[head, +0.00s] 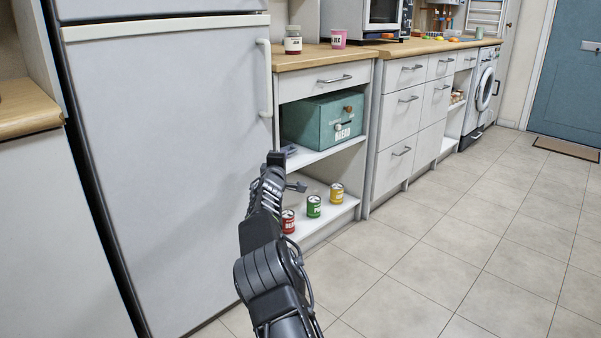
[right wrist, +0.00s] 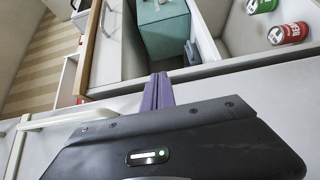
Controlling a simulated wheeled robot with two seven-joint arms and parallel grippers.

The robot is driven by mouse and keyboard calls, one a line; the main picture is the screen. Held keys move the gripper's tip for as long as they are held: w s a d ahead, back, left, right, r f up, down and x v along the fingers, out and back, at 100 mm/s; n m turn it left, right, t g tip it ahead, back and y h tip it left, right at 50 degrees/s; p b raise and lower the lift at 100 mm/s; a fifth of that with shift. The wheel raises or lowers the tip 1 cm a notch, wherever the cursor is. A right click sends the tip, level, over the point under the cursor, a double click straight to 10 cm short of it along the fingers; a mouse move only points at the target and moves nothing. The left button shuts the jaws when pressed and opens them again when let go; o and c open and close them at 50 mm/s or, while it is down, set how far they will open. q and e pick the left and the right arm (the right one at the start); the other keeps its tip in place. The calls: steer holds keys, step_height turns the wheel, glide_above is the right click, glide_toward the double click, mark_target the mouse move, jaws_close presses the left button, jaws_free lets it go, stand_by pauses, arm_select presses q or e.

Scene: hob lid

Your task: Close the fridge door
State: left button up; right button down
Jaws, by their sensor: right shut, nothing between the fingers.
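The white fridge door (head: 165,170) fills the left of the head view. Its upright handle (head: 265,78) is near its right edge. The door looks shut or nearly shut; I cannot tell whether a small gap is left at its right edge. My right gripper (head: 290,151) is beside the right edge of the door, in front of the shelf unit. In the right wrist view, its fingers (right wrist: 158,91) are together and empty near the pale door edge, with the handle (right wrist: 75,117) at the left. I cannot tell whether they touch the door. My left gripper is out of view.
An open shelf unit right of the fridge holds a green bread box (head: 322,120) and red, green (head: 314,206) and yellow cans. A counter (head: 300,57) with a jar and pink cup runs above. The tiled floor (head: 440,250) at right is clear.

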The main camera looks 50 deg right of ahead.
steer(key=s, duration=0.7)
steer(key=shift+s, duration=0.15)
steer(key=shift+a, duration=0.1)
stand_by(0.3)
